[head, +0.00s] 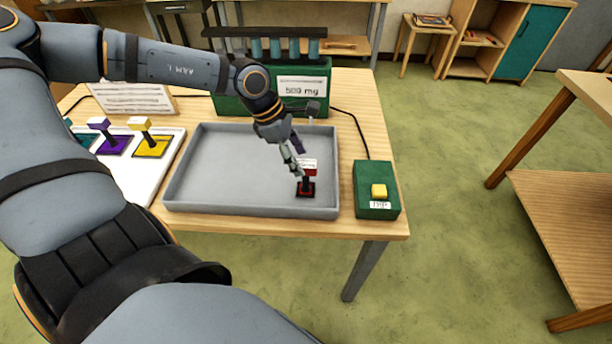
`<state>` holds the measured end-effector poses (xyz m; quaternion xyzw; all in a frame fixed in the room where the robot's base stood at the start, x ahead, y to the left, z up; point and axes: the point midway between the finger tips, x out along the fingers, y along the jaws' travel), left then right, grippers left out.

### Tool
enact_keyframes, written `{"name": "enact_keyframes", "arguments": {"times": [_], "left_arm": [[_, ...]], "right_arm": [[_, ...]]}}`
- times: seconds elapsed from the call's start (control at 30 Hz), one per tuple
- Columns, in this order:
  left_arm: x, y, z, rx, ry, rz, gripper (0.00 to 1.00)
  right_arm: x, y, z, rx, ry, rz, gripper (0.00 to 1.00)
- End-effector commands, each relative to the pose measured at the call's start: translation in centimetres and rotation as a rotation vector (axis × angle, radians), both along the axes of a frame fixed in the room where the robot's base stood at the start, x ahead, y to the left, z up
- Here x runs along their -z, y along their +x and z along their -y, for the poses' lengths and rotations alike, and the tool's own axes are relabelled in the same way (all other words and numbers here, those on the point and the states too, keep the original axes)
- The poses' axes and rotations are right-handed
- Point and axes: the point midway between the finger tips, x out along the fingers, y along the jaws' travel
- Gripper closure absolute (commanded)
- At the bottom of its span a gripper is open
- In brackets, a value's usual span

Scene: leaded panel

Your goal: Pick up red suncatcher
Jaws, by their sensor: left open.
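The red suncatcher (306,188) stands upright in the right part of a grey tray (225,205). It has a dark red base and a red and white top with a small label. My left gripper (295,165) reaches down over the tray, open, with its fingers close to the left side of the suncatcher's top. Whether a finger touches it, I cannot tell. My right gripper is not in view.
A green box with a yellow button (379,191) stands right of the tray. A white board (130,175) with purple and yellow pieces lies at the left. Bare wood shows around the tray.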

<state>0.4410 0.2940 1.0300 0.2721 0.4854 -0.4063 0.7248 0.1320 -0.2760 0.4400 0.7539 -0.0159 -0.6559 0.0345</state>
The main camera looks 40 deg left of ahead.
Motion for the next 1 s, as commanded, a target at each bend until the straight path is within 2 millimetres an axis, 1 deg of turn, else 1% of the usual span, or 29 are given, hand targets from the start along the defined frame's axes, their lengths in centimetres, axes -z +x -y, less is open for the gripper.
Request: {"name": "enact_keyframes", "arguments": {"times": [0.07,0.17,0.23,0.33,0.47,0.53,0.7,0.83,1.0], "left_arm": [[0.1,0.0,0.1,-0.001,0.0,0.0,0.42],[0.2,0.1,0.1,-0.001,-0.001,-0.001,0.42],[0.7,0.1,0.2,0.0,0.002,-0.004,0.42],[2.0,0.4,0.5,0.0,0.007,-0.007,0.42],[3.9,0.8,1.1,0.002,0.004,-0.006,0.42],[4.6,1.0,1.4,0.002,0.002,-0.004,0.42],[4.9,1.2,1.7,0.0,-0.001,0.002,0.42],[4.8,1.2,1.7,0.0,-0.002,0.001,0.42],[4.8,1.2,1.7,0.0,-0.002,0.001,0.65]], "right_arm": [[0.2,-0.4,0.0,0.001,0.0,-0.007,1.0],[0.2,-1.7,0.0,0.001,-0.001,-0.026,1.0],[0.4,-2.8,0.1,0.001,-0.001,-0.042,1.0],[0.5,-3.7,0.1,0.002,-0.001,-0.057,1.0],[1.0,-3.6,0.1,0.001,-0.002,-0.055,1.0],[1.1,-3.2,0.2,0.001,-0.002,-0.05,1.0],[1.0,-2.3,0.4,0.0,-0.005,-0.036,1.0],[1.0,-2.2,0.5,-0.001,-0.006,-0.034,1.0],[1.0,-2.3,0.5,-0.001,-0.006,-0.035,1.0]]}}
